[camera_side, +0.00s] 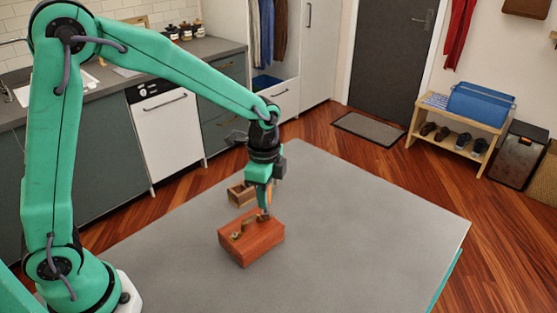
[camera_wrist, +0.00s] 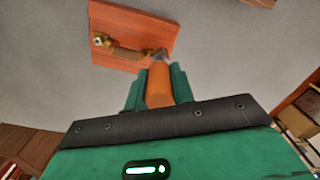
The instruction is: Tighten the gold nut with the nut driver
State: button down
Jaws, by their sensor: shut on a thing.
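The nut driver has an orange handle (camera_wrist: 158,85) and a short grey metal end (camera_wrist: 160,54). My gripper (camera_side: 264,198) is shut on the handle, with its green fingers on both sides in the wrist view (camera_wrist: 158,92). The driver points down at one end of a reddish wooden block (camera_side: 255,243). A brass-coloured fitting (camera_wrist: 101,40) with a brownish bar lies on the block and runs toward the driver's end. I cannot pick out the gold nut; it may be hidden at the driver's end. Whether the driver touches anything is unclear.
A small open wooden box (camera_side: 240,194) stands just behind the block. The grey table (camera_side: 370,225) is clear to the right and in front. Cabinets and a shoe bench (camera_side: 460,125) stand beyond the table.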

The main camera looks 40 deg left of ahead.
jog(key=shift+m, duration=2.2)
jog(key=shift+n, duration=0.6)
jog(key=shift+r, duration=0.25)
jog(key=shift+r, duration=1.3)
